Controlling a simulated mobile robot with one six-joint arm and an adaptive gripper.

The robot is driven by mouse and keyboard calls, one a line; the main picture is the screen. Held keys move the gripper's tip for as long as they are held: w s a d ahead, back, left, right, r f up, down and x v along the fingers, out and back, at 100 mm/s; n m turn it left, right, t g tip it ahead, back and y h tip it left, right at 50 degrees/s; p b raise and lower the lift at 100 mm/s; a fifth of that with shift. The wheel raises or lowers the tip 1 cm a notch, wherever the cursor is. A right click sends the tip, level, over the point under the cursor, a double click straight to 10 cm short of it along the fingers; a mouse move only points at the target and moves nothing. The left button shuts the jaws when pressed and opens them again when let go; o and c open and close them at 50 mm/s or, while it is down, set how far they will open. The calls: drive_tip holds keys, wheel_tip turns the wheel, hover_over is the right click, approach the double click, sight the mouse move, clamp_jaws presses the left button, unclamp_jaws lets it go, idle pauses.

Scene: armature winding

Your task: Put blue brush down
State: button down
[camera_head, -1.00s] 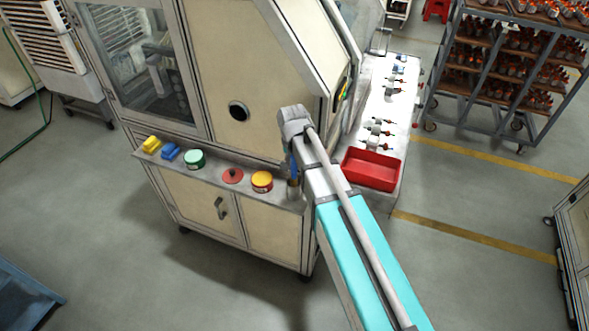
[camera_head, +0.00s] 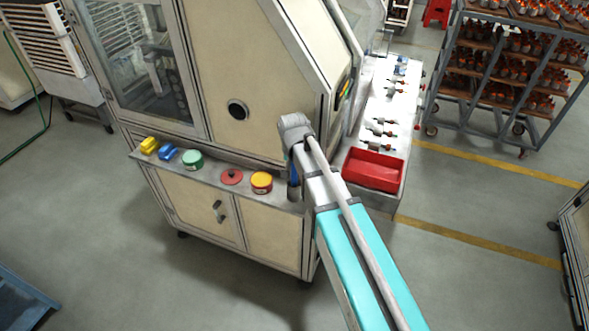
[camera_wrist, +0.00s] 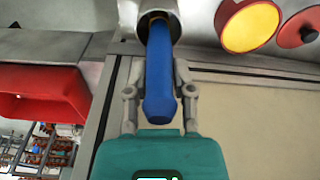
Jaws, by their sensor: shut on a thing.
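The blue brush (camera_wrist: 160,75) is between the fingers of my gripper (camera_wrist: 158,92), which is shut on it. In the wrist view its blue handle points toward me and its far end goes into the mouth of a grey round holder (camera_wrist: 128,20). In the head view the blue brush (camera_head: 293,172) shows as a small upright blue strip beside my arm, directly above the grey holder (camera_head: 293,192) at the right end of the machine's ledge. My gripper's fingers are mostly hidden by my arm in the head view. The brush's bristles are hidden.
On the ledge (camera_head: 212,176) stand a yellow-topped tin (camera_head: 262,182), a red disc-shaped lid (camera_head: 232,177), a green tin (camera_head: 192,160), and blue (camera_head: 166,155) and yellow (camera_head: 148,146) items. A red tray (camera_head: 373,170) is right of my arm. The machine's wall (camera_head: 250,65) rises behind the ledge.

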drive_tip(key=shift+f, duration=0.15)
drive_tip(key=shift+c, duration=2.3)
unclamp_jaws()
drive_tip(key=shift+r, duration=0.25)
drive_tip(key=r+p, duration=0.4)
drive_tip(key=s+r+p, duration=0.1)
drive_tip(key=r+p, duration=0.6)
drive_tip(key=p, duration=0.1)
drive_tip(key=shift+s+a+r, duration=0.1)
drive_tip(key=shift+s+r, duration=0.1)
drive_tip(key=shift+r, duration=0.2)
